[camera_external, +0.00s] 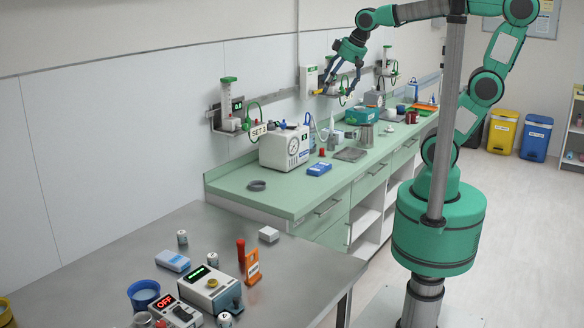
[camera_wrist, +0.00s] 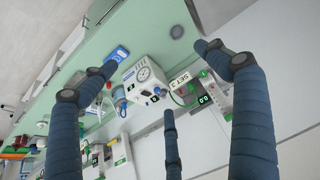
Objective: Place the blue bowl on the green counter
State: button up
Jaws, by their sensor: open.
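The blue bowl (camera_external: 144,293) sits upright on the grey metal table at the lower left in the external view. The green counter (camera_external: 240,187) runs along the wall behind that table; its top also shows in the wrist view (camera_wrist: 150,30). My gripper (camera_external: 343,82) is open and empty, high above the counter near the wall, far from the bowl. In the wrist view its blue fingers (camera_wrist: 165,90) are spread, with the counter beyond them. The bowl is not in the wrist view.
On the counter stand a white gauge device (camera_external: 284,148), a blue box (camera_external: 319,169) and a grey ring (camera_external: 257,185). The counter's near end is mostly clear. Around the bowl are a red-display device (camera_external: 176,311), a white device (camera_external: 209,288) and an orange stand (camera_external: 252,265).

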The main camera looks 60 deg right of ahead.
jog(key=w+a+n, duration=0.1)
jog(key=w+a, duration=1.3)
jog(key=a, duration=0.2)
jog(key=w+a+f+n+y+b, duration=0.1)
jog(key=w+a+f, duration=0.3)
jog(key=a, duration=0.6)
jog(key=w+a+f+n+b, duration=0.1)
jog(key=w+a+f, duration=0.25)
jog(key=a, duration=0.65)
jog(key=s+a+f, duration=0.1)
jog(key=a+f, duration=0.3)
jog(key=a, duration=0.4)
jog(key=a+f+n+g, duration=0.1)
jog(key=a+f, duration=0.4)
jog(key=a, duration=0.3)
jog(key=s+a+f, duration=0.1)
jog(key=a+f, duration=0.3)
jog(key=a, duration=0.4)
jog(key=s+a+f+n, duration=0.1)
jog(key=s+a+f, duration=0.3)
jog(key=a+f, duration=0.4)
jog(key=s+a+f+y+b, duration=0.1)
jog(key=s+a+f, duration=0.4)
jog(key=a, duration=0.7)
notch_tip(320, 180, down, 3)
jog(key=shift+s+r+n, duration=0.1)
jog(key=shift+s+n, duration=0.05)
jog(key=shift+n, duration=0.25)
jog(key=shift+b+x, duration=0.55)
jog(key=shift+x, duration=3.8)
